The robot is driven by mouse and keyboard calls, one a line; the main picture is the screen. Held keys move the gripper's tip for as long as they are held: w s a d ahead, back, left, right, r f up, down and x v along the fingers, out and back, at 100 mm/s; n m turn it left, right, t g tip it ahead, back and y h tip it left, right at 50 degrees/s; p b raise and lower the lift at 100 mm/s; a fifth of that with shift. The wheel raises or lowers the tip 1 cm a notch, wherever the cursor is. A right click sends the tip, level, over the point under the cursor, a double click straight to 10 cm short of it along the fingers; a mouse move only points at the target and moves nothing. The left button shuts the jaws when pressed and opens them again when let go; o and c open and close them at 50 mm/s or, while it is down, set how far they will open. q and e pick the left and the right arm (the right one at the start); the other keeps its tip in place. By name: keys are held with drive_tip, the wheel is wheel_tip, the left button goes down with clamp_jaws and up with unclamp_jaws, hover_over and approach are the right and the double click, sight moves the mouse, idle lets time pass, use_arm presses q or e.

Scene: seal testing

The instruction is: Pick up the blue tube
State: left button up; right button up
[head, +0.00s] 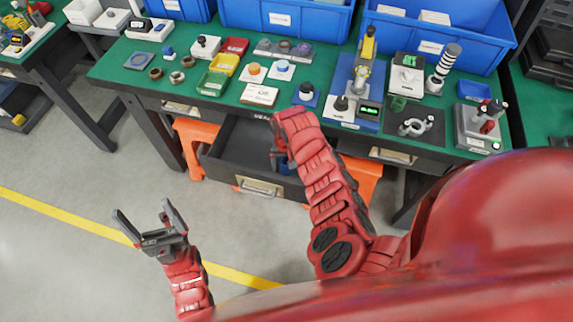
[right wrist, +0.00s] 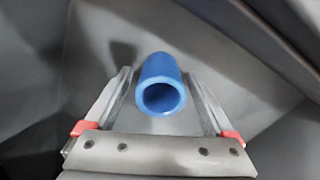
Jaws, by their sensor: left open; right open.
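The blue tube (right wrist: 161,84) shows in the right wrist view, with its open round end facing the camera. It lies between the two fingers of my right gripper (right wrist: 160,100), which is open with a gap on each side of the tube. In the head view a small part of the blue tube (head: 283,165) shows inside the open drawer (head: 230,155), mostly hidden behind my right arm. My left gripper (head: 152,228) is open and empty above the floor, away from the table.
The drawer's grey walls rise close around my right gripper. The green table (head: 130,75) above holds several small parts, coloured trays and a test stand (head: 362,75). Blue bins (head: 435,35) stand at its back. An orange stool (head: 197,135) is under the table.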

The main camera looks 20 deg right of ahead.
clamp_jaws()
idle(0.5)
drive_tip(key=shift+r, duration=0.1)
